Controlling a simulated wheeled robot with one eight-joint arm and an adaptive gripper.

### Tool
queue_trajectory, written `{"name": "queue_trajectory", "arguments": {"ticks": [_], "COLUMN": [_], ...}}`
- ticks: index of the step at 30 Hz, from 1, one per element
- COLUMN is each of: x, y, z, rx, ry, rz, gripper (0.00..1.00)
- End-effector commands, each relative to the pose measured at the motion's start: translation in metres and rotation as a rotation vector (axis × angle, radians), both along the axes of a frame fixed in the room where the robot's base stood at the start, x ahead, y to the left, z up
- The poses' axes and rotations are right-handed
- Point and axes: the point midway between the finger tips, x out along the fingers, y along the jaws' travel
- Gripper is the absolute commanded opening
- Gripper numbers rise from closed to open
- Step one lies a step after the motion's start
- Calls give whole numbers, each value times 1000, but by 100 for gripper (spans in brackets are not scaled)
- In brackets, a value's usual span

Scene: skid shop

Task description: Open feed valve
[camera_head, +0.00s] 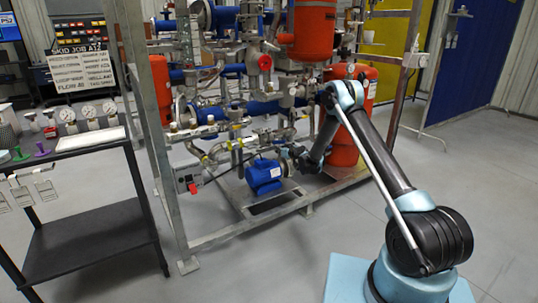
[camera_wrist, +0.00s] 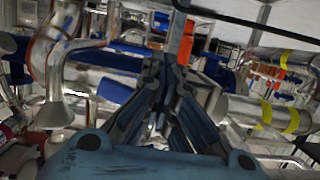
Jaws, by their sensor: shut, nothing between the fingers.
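My gripper (camera_head: 288,152) is in front of the pipe skid in the head view, just above and right of a blue motor (camera_head: 264,174). In the wrist view my gripper (camera_wrist: 168,72) has its fingers drawn together, with nothing seen between them. A grey upright bar (camera_wrist: 180,38) shows just beyond the fingertips; whether they touch it I cannot tell. Several valves and pipes crowd the skid, including a red round handwheel (camera_head: 265,62). I cannot tell which fitting is the feed valve, nor its handle's position.
The skid frame's grey post (camera_head: 150,110) and low rail (camera_head: 240,232) stand at its front. A pipe with yellow bands (camera_wrist: 268,115) lies right of the fingers. Red tanks (camera_head: 358,90) stand behind my arm. A cart with gauges (camera_head: 90,140) is at left. The front floor is clear.

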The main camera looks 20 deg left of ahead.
Motion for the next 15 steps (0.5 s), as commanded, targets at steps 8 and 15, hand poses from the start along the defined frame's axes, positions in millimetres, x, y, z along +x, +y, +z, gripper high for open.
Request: {"name": "queue_trajectory", "arguments": {"ticks": [8, 15], "x": [6, 2], "y": [-5, -11], "z": [10, 5], "rx": [0, 0], "ry": [0, 0], "rz": [0, 0], "gripper": [0, 0]}}
